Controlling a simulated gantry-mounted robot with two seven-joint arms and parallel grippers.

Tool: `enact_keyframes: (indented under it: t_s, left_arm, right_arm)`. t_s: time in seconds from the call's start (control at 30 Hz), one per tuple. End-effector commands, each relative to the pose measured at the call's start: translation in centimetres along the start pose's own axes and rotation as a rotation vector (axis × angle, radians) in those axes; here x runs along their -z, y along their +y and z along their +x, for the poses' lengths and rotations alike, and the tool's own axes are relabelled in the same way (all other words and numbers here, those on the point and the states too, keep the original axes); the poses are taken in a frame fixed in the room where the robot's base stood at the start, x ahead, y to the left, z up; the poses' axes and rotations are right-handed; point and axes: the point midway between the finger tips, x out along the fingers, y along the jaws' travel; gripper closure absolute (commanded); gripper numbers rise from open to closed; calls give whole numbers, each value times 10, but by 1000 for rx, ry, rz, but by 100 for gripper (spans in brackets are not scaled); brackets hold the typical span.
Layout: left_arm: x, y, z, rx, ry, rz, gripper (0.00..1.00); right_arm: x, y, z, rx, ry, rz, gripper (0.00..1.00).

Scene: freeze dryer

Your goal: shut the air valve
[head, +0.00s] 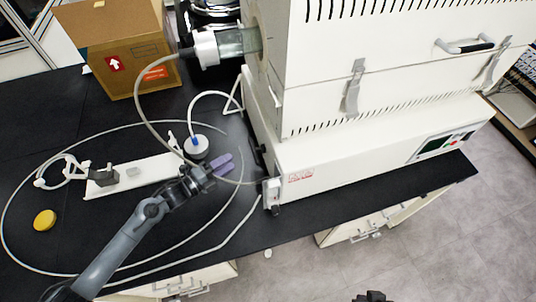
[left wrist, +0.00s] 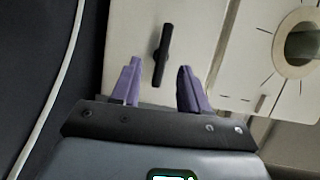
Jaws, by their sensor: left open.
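The air valve shows in the left wrist view as a slim black handle (left wrist: 162,52) on a white panel. It stands nearly upright in that picture, slightly tilted. My left gripper (left wrist: 159,88) is open, its two purple fingers pointing at the panel, one on either side of the handle's line. In the head view the left gripper (head: 224,164) is left of the white freeze dryer's (head: 350,150) lower side. My right gripper (head: 371,296) barely shows at the bottom edge; its fingers cannot be made out.
A round port (left wrist: 305,42) sits right of the handle. Tubing (head: 145,95) loops over the black bench. A blue-topped flask (head: 196,146), a white stand (head: 150,172), a yellow lid (head: 45,219) and a cardboard box (head: 115,50) stand left of the dryer.

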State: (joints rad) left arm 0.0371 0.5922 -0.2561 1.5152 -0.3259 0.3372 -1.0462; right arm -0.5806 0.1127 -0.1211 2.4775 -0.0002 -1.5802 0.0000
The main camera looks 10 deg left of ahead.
Motion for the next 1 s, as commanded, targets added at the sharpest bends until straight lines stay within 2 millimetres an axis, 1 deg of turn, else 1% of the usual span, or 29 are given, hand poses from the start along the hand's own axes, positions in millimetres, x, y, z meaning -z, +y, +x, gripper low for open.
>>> enact_keyframes:
  t_s: [0.03,0.13,0.27,0.37,0.8,1.0]
  left_arm:
    - [-6,4,4,9,0,16,55]
    - [-11,-1,9,22,0,30,55]
    - [-13,-6,18,31,0,34,55]
    - [-12,-7,28,32,0,32,55]
    - [-12,-9,96,31,0,32,55]
    - [-12,-9,114,30,-1,33,55]
  right_arm:
    - [-3,0,12,0,2,0,100]
    - [-4,0,17,-1,5,0,100]
    - [-4,0,19,-2,6,-1,100]
    - [-4,1,18,-5,6,-4,100]
    - [-7,3,24,-10,4,-10,100]
    - [-8,2,26,-8,3,-7,100]
